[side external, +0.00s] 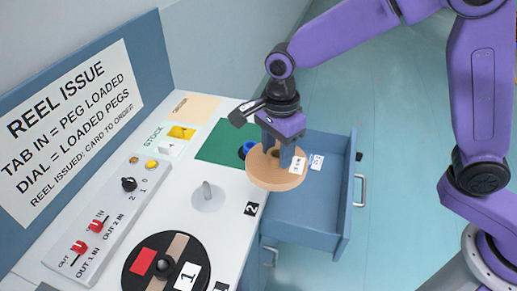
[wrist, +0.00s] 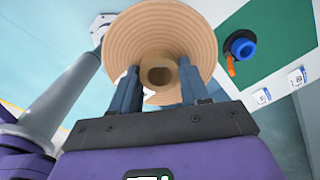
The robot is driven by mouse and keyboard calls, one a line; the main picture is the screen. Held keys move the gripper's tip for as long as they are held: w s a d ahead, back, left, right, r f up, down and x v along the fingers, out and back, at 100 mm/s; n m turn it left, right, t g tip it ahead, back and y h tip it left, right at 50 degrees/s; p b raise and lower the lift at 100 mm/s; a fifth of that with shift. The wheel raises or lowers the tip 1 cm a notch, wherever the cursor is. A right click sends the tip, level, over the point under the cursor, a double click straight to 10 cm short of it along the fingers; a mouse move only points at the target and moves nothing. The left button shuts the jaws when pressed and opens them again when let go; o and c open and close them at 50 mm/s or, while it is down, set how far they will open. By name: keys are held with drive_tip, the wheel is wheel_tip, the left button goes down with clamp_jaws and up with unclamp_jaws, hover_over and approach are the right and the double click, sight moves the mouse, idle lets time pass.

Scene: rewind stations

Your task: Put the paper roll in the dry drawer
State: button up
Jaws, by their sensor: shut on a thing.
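The paper roll (side external: 268,180), a wide tan disc with fine rings, is in my gripper (side external: 279,150). In the wrist view the roll (wrist: 160,25) shows its raised hollow core between the two fingers of my gripper (wrist: 158,82). The fingers are shut on this core. The roll is held tilted, near the counter's right edge and partly in front of the open drawer. The blue drawer (side external: 318,210) is pulled out from the counter. Part of the drawer's inside is hidden by the roll and gripper.
A green mat (side external: 216,146) carries a blue spool (wrist: 241,46) with an orange tail.

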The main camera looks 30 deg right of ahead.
drive_tip(key=shift+s+d+r, duration=0.5)
drive_tip(key=shift+s+r, duration=0.05)
drive_tip(key=shift+s, duration=0.25)
drive_tip(key=shift+r, duration=0.35)
wheel_tip(320, 180, up, 4)
drive_tip(key=shift+r, duration=0.1)
drive_tip(key=w+d, duration=0.2)
drive_tip(key=d, duration=1)
hover_over(305, 212)
drive_tip(key=shift+d+f, duration=0.1)
drive_tip(key=shift+f, duration=16.5)
drive_tip(key=shift+f, duration=0.15)
drive_tip(key=o, duration=1.3)
